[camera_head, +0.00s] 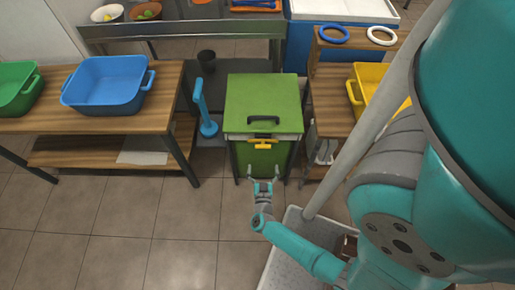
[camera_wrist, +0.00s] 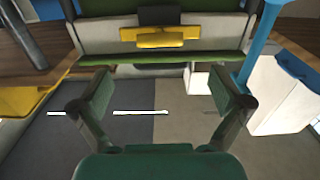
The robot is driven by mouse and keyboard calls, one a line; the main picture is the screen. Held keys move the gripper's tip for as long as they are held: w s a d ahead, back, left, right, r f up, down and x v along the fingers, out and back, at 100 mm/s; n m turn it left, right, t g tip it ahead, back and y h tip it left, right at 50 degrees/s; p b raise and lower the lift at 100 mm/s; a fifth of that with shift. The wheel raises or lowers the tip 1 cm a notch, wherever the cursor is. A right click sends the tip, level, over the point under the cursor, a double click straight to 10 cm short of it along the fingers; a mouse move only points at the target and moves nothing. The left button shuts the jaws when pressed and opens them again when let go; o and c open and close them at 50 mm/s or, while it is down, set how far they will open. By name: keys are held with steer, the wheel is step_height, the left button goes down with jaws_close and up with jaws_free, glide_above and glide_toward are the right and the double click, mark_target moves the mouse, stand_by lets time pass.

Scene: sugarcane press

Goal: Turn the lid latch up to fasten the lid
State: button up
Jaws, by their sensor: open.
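The green press box (camera_head: 261,160) stands in the middle of the head view. Its green lid (camera_head: 262,92) lies flat on top, with a black handle (camera_head: 263,120) near the front edge. The yellow lid latch (camera_head: 262,144) lies crosswise on the front just below the lid; it also shows at the top middle of the wrist view (camera_wrist: 160,38), against a dark bracket (camera_wrist: 159,15). My gripper (camera_head: 263,174) is open and empty in front of the box, apart from the latch. Its two fingers (camera_wrist: 164,92) are spread wide in the wrist view.
A wooden table (camera_head: 140,121) with a blue tub (camera_head: 105,82) and a green tub (camera_head: 14,88) stands left. A blue upright holder (camera_head: 206,110) is beside the box. A wooden stand (camera_head: 331,98) and yellow tub (camera_head: 368,78) are right.

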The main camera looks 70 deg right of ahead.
mark_target(263, 145)
steer(key=x, duration=1)
steer(key=shift+d, duration=0.1)
steer(key=shift+r, duration=0.1)
steer(key=c, duration=0.8)
steer(key=shift+c, duration=0.2)
